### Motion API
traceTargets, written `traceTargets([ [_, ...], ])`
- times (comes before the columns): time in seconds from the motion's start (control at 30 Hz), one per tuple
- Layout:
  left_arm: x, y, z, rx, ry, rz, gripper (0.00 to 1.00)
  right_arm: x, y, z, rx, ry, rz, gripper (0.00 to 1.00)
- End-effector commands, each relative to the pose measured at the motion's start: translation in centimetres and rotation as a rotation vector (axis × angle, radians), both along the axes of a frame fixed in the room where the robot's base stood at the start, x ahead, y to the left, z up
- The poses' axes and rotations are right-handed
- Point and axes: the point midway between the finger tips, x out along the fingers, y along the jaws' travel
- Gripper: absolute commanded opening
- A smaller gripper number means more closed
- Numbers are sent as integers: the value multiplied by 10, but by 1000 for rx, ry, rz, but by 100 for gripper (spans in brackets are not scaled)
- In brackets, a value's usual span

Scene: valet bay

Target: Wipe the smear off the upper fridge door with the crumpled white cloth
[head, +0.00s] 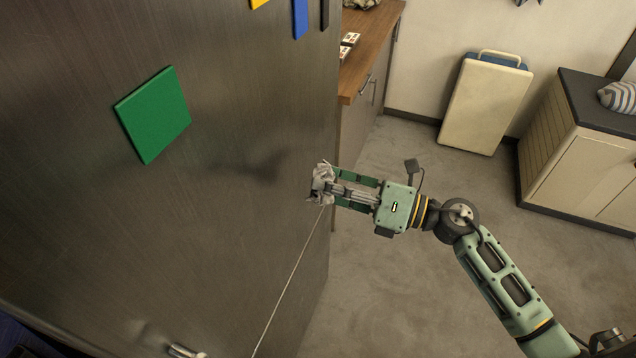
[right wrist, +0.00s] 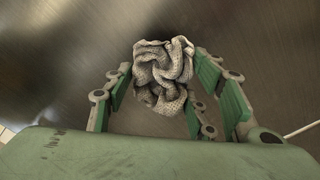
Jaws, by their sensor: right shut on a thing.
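The upper fridge door (head: 230,230) is a large brushed dark metal surface filling the left of the head view. A dark blurred patch shows on it left of my right gripper; I cannot tell whether it is the smear or a shadow. My right gripper (head: 345,190) is shut on the crumpled white cloth (head: 321,183), near the door's right side. In the right wrist view the cloth (right wrist: 163,75) is bunched between the green fingers, with the metal surface behind it. Whether the cloth touches the door is not clear. My left gripper is out of view.
A green square (head: 153,114) and blue (head: 300,18) and yellow pieces sit on the door. A metal fitting (head: 185,351) is at the bottom. A wooden-topped counter (head: 372,40) stands beyond. A cream panel (head: 486,105) leans on the wall, left of a cabinet (head: 580,150). The floor between is clear.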

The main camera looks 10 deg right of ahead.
Motion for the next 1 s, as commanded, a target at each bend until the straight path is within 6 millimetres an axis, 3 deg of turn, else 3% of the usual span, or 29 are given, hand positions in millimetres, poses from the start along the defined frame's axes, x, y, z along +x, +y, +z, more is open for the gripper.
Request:
traceTargets([
  [0.2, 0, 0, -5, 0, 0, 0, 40, -9, -12, 0, -1, -1, 1, 30],
  [0.57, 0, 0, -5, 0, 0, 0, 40, -10, -14, 0, -1, -1, 1, 30],
  [1.0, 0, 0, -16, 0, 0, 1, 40, -26, -37, 0, -1, 0, 1, 30],
])
